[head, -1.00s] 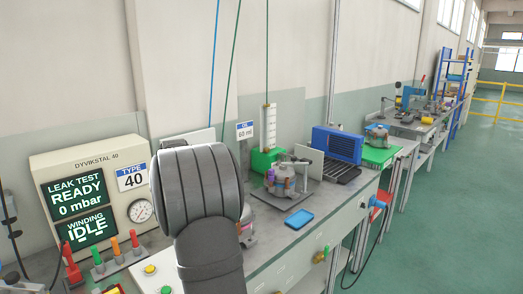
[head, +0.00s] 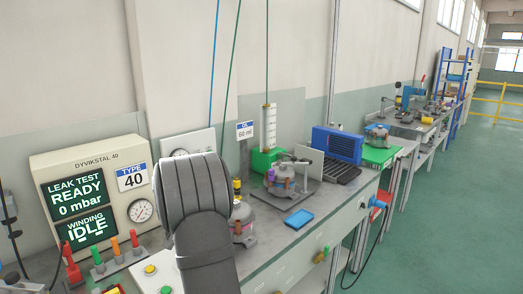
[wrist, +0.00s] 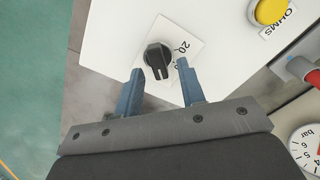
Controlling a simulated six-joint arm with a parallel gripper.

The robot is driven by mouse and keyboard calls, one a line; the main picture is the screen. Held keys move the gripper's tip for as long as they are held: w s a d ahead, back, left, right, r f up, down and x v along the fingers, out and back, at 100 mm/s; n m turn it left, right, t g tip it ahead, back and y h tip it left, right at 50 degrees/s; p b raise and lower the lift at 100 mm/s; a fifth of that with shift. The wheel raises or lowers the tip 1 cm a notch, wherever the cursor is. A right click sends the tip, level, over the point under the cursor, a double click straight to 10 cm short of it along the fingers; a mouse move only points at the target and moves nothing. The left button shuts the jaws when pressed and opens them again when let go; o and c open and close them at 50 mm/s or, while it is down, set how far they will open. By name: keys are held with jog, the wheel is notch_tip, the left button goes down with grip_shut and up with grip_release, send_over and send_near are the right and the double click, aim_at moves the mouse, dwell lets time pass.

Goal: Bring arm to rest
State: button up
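My gripper (wrist: 160,65) is open and empty in the wrist view, its two blue fingers well apart. A black rotary knob (wrist: 157,58) on a white panel (wrist: 110,35) appears between the fingertips, touching neither finger in the picture. How far beyond the tips it lies I cannot tell. In the head view my dark grey arm (head: 195,195) stands raised over the front part of the bench (head: 290,250). It hides my gripper there.
Left of my arm is the leak test unit (head: 92,165), showing READY and IDLE, with several coloured plugs before it. A compressor (head: 243,220) stands close right of my arm.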

jog(key=n, duration=0.3)
jog(key=shift+a+f+n, duration=0.15)
jog(key=shift+f+n, duration=0.05)
jog(key=shift+n, duration=0.2)
notch_tip(320, 180, up, 18)
jog(key=m, duration=0.5)
jog(key=shift+s+m, duration=0.3)
jog(key=shift+f, duration=0.1)
